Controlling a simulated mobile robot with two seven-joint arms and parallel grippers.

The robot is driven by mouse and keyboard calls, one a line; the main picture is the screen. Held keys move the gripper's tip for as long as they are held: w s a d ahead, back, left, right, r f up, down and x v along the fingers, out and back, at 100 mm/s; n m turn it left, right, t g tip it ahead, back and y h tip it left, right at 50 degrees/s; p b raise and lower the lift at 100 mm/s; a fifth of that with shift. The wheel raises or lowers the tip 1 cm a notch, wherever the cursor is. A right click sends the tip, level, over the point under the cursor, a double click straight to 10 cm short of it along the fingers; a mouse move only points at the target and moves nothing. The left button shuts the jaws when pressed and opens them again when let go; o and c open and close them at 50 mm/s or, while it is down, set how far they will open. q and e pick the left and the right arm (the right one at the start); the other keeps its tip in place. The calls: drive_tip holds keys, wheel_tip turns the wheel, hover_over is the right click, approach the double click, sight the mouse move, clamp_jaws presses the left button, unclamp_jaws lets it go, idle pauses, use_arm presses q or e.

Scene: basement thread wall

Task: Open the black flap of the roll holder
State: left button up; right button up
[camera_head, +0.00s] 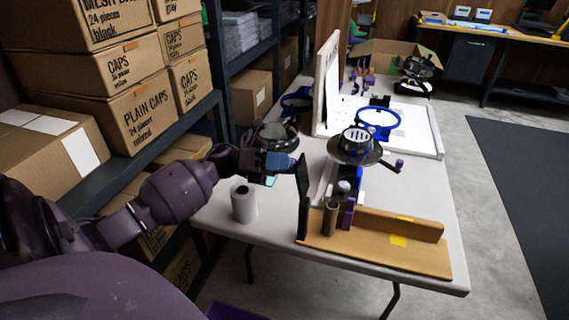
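The roll holder (418,257) is a long wooden trough at the near right end of the white table. Its black flap (304,198) stands upright at the trough's left end. My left gripper (284,163) reaches in from the left, with its blue fingertips close to the upper left side of the flap. I cannot tell whether they touch it, or whether the fingers are apart. A white roll (243,205) stands upright on the table below my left forearm. My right gripper is out of view.
The white table (275,222) also bears a round machine part (357,146), a blue hoop (378,124) and small brown and purple items behind the trough. Shelves with cardboard boxes (140,107) stand close on the left. The floor on the right is open, with a dark mat (520,190).

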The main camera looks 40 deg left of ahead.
use_arm(q)
drive_tip(key=v, duration=1.1)
drive_tip(key=shift+d, duration=0.1)
idle(0.6)
